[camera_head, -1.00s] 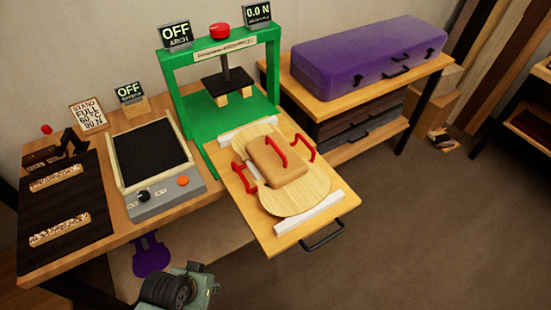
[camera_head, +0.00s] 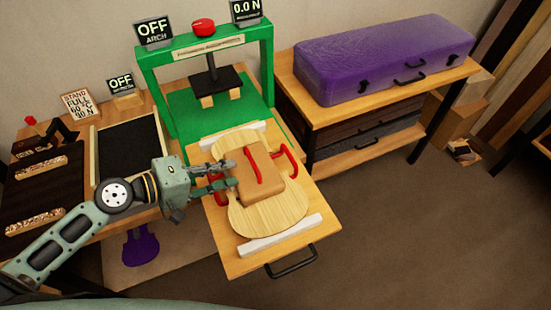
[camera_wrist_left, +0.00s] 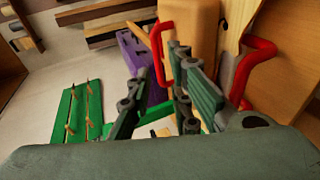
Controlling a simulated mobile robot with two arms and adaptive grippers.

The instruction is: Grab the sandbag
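The sandbag (camera_head: 268,182) is a tan, rounded block lying on a pale violin-shaped wooden plate (camera_head: 262,217). A red strap-like handle (camera_head: 253,160) runs over it, with another red handle (camera_head: 288,155) to its right. A third red handle at its left is mostly hidden behind my gripper. My left gripper (camera_head: 232,174) is at the sandbag's left side, its fingers apart and empty. In the left wrist view, the fingers (camera_wrist_left: 165,65) are spread below the tan sandbag (camera_wrist_left: 190,32), near a red handle (camera_wrist_left: 158,55). I cannot tell whether they touch. My right gripper is out of view.
The plate lies on a pulled-out wooden tray (camera_head: 231,262) with white bars at both ends. A green press (camera_head: 156,75) stands behind it. A purple case (camera_head: 385,62) rests on a shelf at the right. A dark heating plate (camera_head: 128,148) sits left.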

